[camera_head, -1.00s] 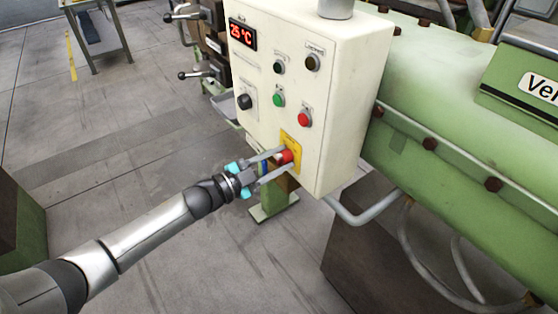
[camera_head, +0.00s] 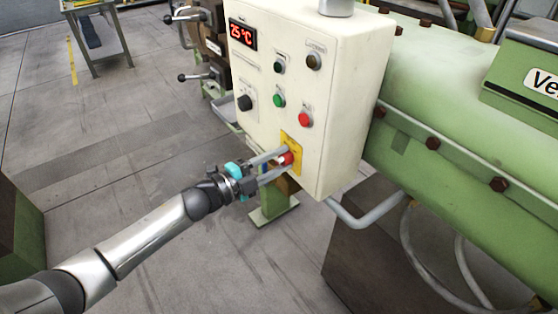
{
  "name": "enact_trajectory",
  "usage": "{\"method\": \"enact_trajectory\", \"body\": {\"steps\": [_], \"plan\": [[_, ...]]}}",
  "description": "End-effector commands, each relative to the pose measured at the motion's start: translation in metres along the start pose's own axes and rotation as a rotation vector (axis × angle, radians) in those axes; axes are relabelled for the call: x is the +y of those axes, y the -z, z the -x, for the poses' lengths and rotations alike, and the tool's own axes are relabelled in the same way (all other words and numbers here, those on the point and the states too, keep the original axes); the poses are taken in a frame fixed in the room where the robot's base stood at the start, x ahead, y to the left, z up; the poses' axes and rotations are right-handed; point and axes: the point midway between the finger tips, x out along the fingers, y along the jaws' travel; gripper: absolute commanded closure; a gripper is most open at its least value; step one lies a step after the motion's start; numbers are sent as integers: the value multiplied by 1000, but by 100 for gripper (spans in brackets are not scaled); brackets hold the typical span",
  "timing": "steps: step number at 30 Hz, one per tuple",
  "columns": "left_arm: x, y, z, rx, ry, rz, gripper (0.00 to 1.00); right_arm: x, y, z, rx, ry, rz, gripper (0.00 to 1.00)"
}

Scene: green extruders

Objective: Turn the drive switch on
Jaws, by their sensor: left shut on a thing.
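The cream control panel (camera_head: 338,130) stands upright in the middle of the camera_head view. Low on its front, a red knob (camera_head: 286,158) sits on a yellow plate (camera_head: 297,150). My left gripper (camera_head: 284,162) reaches in from the lower left, with its two grey fingers shut on the red knob, one on either side. The fingers partly hide the knob and plate. The panel labels are too small to read, so I cannot tell which control is marked as the drive switch. My right gripper is not in view.
Above the knob are a red button (camera_head: 305,120), a green button (camera_head: 279,101), a black rotary knob (camera_head: 245,102) and a red temperature display (camera_head: 243,36). The green machine (camera_head: 440,90) fills the right side. A grey pipe (camera_head: 365,217) bends below the panel. Floor lies open at left.

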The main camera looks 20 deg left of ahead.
Motion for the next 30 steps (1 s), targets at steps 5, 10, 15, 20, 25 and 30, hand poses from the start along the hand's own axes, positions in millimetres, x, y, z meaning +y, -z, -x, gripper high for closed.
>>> {"method": "enact_trajectory", "body": {"steps": [5, 10, 15, 20, 25, 30], "plan": [[1, 0, 0, -1, -2, -6, 100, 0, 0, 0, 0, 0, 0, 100], [1, 0, 0, -1, -2, -6, 56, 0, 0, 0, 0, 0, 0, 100], [1, 0, 0, 0, -2, -5, 37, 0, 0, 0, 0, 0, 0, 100], [0, 0, 0, 0, -1, -4, 28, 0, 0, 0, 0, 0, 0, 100], [0, 0, 0, 0, -1, -3, 28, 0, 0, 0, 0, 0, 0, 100], [1, 0, 10, -1, -3, -3, 28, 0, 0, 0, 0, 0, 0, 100]]}}
